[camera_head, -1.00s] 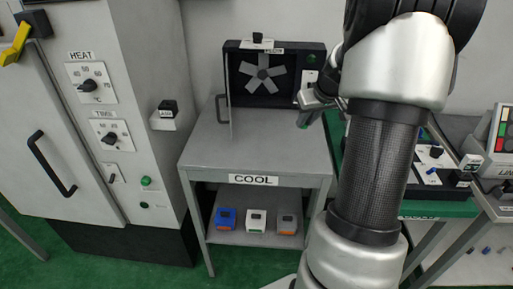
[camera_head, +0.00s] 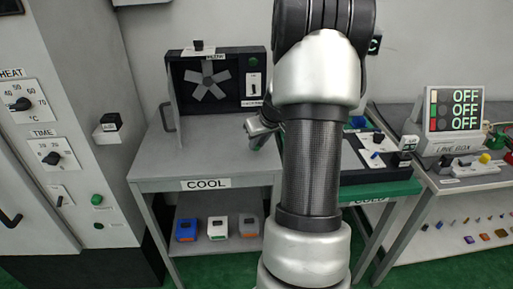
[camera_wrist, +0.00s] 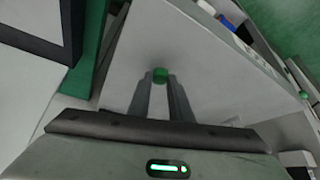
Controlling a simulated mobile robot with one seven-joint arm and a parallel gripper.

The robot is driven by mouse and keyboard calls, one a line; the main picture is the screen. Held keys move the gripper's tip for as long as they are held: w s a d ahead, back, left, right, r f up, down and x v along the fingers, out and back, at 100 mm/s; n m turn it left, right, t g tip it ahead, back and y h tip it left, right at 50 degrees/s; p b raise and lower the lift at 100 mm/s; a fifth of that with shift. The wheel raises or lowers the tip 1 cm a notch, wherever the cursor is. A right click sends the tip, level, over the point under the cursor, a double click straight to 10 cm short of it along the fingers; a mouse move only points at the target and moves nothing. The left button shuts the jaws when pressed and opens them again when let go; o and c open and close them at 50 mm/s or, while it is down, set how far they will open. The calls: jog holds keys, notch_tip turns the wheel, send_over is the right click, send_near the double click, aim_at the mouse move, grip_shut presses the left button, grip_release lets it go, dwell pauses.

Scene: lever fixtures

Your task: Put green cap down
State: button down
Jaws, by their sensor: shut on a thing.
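The green cap (camera_wrist: 160,74) shows in the wrist view, held between the two fingertips of my gripper (camera_wrist: 161,84). The fingers are shut on it. A plain pale grey surface lies behind the cap in that view; I cannot tell the gap between them.
The left and front of the COOL table top are clear. Several coloured boxes (camera_head: 218,227) stand on its lower shelf. A green-edged table (camera_head: 385,190) with a switch panel stands to the right, then a display box (camera_head: 452,118) reading OFF. A heating cabinet (camera_head: 70,120) stands left.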

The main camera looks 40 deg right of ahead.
jog(key=shift+f, duration=0.85)
jog(key=shift+f+b, duration=0.2)
jog(key=shift+b, duration=0.15)
jog(key=c, duration=1.6)
grip_release()
jog(key=shift+r, duration=0.1)
jog(key=shift+r+p, duration=0.3)
jog(key=shift+p, duration=0.2)
jog(key=v, duration=1.1)
jog(key=shift+s+r+p, duration=0.2)
jog(key=shift+r+p, duration=0.1)
jog(key=shift+p, duration=0.1)
